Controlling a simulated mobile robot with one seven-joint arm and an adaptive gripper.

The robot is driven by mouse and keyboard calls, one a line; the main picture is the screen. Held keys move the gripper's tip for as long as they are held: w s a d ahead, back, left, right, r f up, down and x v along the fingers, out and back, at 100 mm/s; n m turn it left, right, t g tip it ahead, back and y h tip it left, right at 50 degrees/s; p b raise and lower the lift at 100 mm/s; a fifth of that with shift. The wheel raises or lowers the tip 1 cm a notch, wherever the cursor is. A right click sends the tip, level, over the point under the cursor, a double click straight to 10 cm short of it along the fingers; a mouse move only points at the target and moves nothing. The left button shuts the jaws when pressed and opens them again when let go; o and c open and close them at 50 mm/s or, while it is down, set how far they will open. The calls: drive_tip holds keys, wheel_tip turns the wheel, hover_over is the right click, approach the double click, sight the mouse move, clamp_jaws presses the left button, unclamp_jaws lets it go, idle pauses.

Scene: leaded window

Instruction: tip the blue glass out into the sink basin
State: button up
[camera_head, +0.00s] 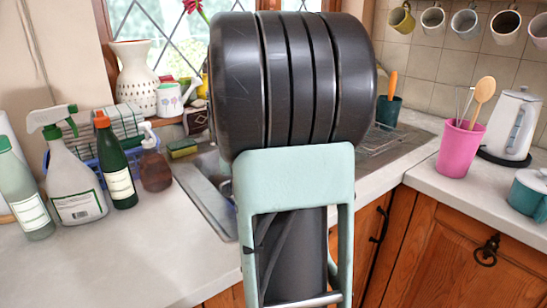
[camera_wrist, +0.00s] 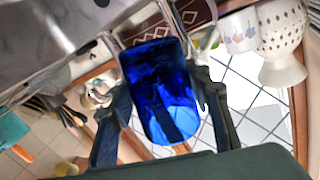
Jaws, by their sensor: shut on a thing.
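The blue glass (camera_wrist: 160,85) is deep blue and see-through. In the wrist view it sits between the two fingers of my gripper (camera_wrist: 160,100), which is shut on it. The surroundings appear upside down and slanted in this view. I cannot tell whether anything is in the glass. The steel sink (camera_head: 208,190) is in the worktop at the middle of the head view, with much of its basin behind my arm. Steel of the sink (camera_wrist: 50,30) also fills the upper left of the wrist view. My gripper and the glass are hidden behind my arm in the head view.
Several bottles, including a spray bottle (camera_head: 75,175) and a dark green bottle (camera_head: 115,165), stand left of the sink. A brown soap bottle (camera_head: 155,170) and a sponge (camera_head: 183,148) are near its edge. A pink utensil cup (camera_head: 459,148) and kettle (camera_head: 512,125) stand right.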

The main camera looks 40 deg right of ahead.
drive_tip(key=m+p, duration=0.1)
drive_tip(key=d+m+p, duration=0.1)
drive_tip(key=m+p, duration=0.1)
drive_tip(key=shift+s+d+f+y+p, duration=0.3)
drive_tip(key=shift+s+d+f+p, duration=0.05)
drive_tip(key=shift+d+p, duration=0.05)
drive_tip(key=shift+s+d+f+m+y+p, duration=0.15)
drive_tip(key=shift+f+m+p, duration=0.55)
drive_tip(key=shift+f+m, duration=0.4)
drive_tip(key=shift+d+f+m+y+p, duration=0.2)
drive_tip(key=shift+f+m+p, duration=0.45)
drive_tip(key=shift+f+m, duration=0.4)
drive_tip(key=shift+s+d+f+m+y+p, duration=0.15)
drive_tip(key=shift+f+m+p, duration=0.65)
drive_tip(key=shift+f, duration=0.45)
drive_tip(key=shift+w+r+m+p, duration=0.15)
drive_tip(key=shift+m+p, duration=0.1)
drive_tip(key=shift+p, duration=0.1)
drive_tip(key=shift+d+r+m+p, duration=0.1)
drive_tip(key=shift+r+m+p, duration=0.4)
drive_tip(key=shift+p, duration=0.6)
drive_tip(key=shift+s+d+r+m+y+p, duration=0.1)
drive_tip(key=shift+s+d+m+y+p, duration=0.3)
drive_tip(key=shift+m+p, duration=0.45)
drive_tip(key=shift+d+r+p, duration=0.15)
drive_tip(key=shift+d+p, duration=0.1)
drive_tip(key=shift+p, duration=0.3)
